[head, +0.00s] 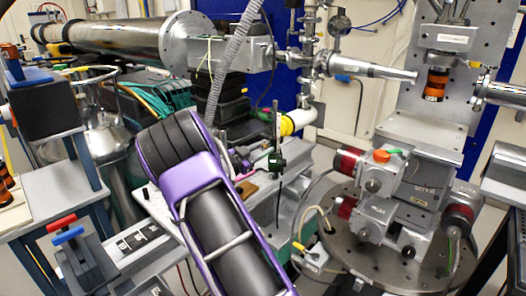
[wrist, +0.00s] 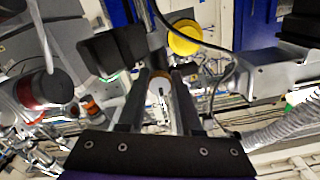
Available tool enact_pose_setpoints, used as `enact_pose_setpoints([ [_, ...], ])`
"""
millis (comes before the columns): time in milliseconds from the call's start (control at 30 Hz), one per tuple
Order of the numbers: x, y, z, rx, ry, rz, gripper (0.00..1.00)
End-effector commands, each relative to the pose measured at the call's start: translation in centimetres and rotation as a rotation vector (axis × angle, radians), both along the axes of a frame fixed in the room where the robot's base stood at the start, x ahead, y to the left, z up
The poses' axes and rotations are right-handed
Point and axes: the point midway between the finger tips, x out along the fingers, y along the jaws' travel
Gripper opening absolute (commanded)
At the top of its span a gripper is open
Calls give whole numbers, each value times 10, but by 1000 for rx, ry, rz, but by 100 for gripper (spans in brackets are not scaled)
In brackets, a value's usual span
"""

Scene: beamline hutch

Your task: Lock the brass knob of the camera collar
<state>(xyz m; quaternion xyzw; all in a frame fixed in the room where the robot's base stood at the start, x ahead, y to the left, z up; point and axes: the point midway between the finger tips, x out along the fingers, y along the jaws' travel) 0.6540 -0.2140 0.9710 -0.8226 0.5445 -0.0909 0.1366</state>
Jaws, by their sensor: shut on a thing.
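My gripper (wrist: 161,76) shows in the wrist view, with its two dark fingers reaching up from the dark palm. The fingers are shut on a small brass-orange rounded part (wrist: 159,73) between their tips, which looks like the brass knob. The fingers hide most of it, so I cannot tell which way it is turned. The camera collar cannot be made out clearly around it. In the head view my own purple and black arm fills the lower middle, and the fingers and the knob cannot be seen there.
A yellow round cap (wrist: 185,39) lies just beyond the fingertips, and a dark block (wrist: 98,54) is close on their left. In the head view, a motor stage (head: 385,185) stands at right, with an orange-ringed cylinder (head: 435,85) above it. A grey beam pipe (head: 120,37) runs at upper left.

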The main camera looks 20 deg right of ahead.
Motion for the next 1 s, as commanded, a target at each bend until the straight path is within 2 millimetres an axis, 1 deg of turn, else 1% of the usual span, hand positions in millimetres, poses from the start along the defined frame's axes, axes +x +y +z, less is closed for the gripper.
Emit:
enact_pose_setpoints([
  [67, 0, 1, -1, 2, 0, 1, 0],
  [100, 0, 1, -1, 2, 0, 1, 35],
  [167, 0, 1, -1, 2, 1, 1, 46],
  [200, 0, 1, -1, 2, 1, 1, 53],
  [267, 0, 0, 0, 2, 1, 1, 63],
  [533, 0, 1, 0, 0, 1, 0, 63],
  [667, -2, 7, 0, 1, 1, 2, 63],
  [767, -8, 21, 1, 2, 1, 4, 63],
  [867, -16, 42, 1, 3, 2, 4, 63],
  [1000, -30, 74, 1, 3, 1, 5, 63],
])
